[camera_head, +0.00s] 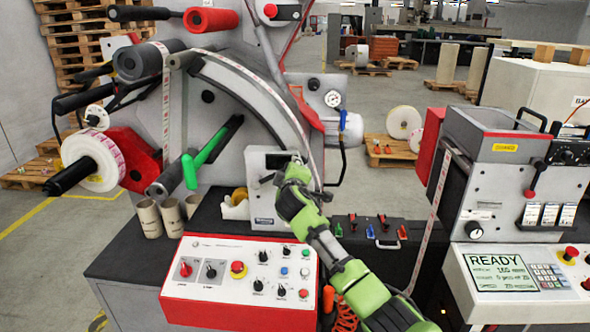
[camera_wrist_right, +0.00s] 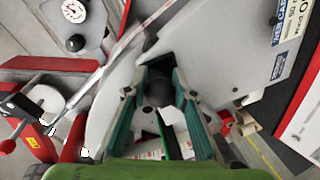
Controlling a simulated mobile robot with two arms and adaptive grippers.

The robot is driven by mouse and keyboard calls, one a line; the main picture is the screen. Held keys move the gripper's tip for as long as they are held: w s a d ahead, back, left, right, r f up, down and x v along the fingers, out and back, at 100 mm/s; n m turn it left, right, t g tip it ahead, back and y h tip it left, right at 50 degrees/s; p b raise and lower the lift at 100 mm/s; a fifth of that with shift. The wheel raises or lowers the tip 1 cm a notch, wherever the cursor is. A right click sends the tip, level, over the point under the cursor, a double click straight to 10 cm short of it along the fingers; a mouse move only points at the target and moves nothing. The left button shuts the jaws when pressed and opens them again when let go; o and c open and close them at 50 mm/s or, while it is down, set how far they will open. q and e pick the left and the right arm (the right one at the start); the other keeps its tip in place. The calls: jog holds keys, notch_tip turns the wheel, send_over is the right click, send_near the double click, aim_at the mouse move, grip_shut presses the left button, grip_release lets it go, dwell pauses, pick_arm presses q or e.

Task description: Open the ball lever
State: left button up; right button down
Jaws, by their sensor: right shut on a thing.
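In the right wrist view a dark, rounded ball knob (camera_wrist_right: 158,90), seemingly the ball lever, sits between the two fingers of my right gripper (camera_wrist_right: 160,85). The fingers are closed on its sides. In the head view my right gripper (camera_head: 297,165) reaches up from the lower right to the front of the rewinder, below the curved plate (camera_head: 250,85) and beside the grey box (camera_head: 262,200). There the gripper hides the ball. My left gripper does not show in either view.
A green handle (camera_head: 205,155) sticks out left of my gripper. A pressure gauge (camera_head: 333,99) is to the upper right. The white control panel (camera_head: 240,280) and small colored clips (camera_head: 375,230) lie below. A printer-like machine (camera_head: 500,180) stands at right.

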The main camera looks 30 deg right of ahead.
jog(key=c, duration=1.7)
grip_release()
jog(key=shift+w+a+r, duration=0.15)
jog(key=shift+a+r, duration=0.1)
jog(key=shift+a, duration=0.2)
jog(key=shift+o, duration=0.7)
jog(key=shift+w+a, duration=0.15)
jog(key=shift+a, duration=0.15)
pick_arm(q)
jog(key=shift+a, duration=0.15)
pick_arm(e)
jog(key=shift+f, duration=0.1)
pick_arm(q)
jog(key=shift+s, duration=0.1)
pick_arm(e)
jog(key=shift+d, duration=0.15)
jog(key=shift+s, duration=0.25)
jog(key=v, duration=1.1)
jog(key=shift+s+a, duration=0.25)
jog(key=shift+s, duration=0.05)
jog(key=shift+f, duration=0.1)
